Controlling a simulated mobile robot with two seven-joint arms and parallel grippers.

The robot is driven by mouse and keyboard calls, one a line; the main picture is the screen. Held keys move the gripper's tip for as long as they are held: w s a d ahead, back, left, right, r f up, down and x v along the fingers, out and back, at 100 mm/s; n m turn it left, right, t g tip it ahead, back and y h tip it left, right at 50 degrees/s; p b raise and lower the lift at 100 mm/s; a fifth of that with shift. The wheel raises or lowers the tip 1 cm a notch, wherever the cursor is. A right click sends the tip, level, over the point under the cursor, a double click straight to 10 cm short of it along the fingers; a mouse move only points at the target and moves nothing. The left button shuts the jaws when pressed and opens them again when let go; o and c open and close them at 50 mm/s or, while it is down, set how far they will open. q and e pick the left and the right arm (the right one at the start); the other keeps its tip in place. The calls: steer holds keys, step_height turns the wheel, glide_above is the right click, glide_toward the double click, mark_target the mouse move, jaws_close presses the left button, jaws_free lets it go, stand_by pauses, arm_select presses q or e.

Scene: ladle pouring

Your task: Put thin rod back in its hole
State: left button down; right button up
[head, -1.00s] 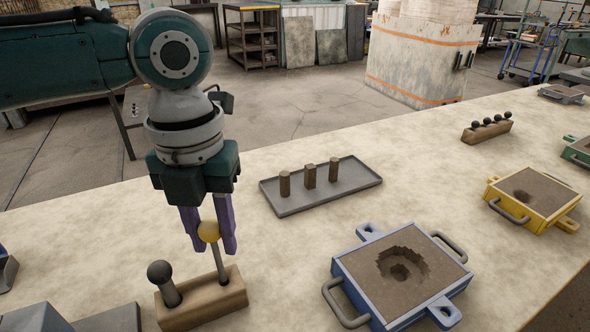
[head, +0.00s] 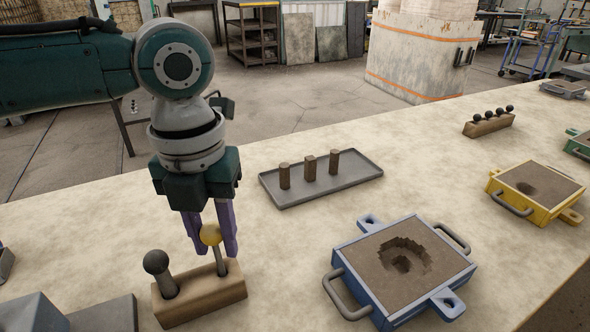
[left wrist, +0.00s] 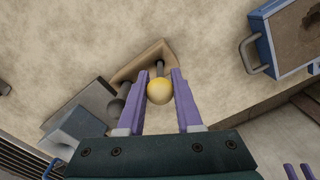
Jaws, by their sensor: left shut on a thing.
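The thin rod is a grey shaft with a yellow ball (head: 210,234) on top. My left gripper (head: 217,250) is shut on it just under the ball, pointing down. The rod leans slightly, and its lower end goes into the right end of the brown wooden block (head: 200,297). The fingers hide part of the shaft. The ball (left wrist: 159,91) sits between the purple fingers in the left wrist view. A thicker dark rod with a grey ball (head: 156,262) stands in the block's left end. Purple fingertips of my right gripper (left wrist: 298,170) show at the lower right there, slightly apart.
A grey tray (head: 345,180) with three brown pegs stands behind. A blue-framed sand mould (head: 375,305) is to the right, a yellow-framed one (head: 536,222) further off. Grey metal boxes (head: 105,314) lie left of the block. The tabletop between block and tray is clear.

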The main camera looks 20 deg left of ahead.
arm_select(q)
steer(key=shift+f+b, duration=0.3)
steer(key=shift+f, duration=0.3)
jaws_free()
stand_by(0.7)
steer(key=shift+r, duration=0.1)
step_height(320, 180, up, 6)
steer(key=p, duration=0.6)
stand_by(0.3)
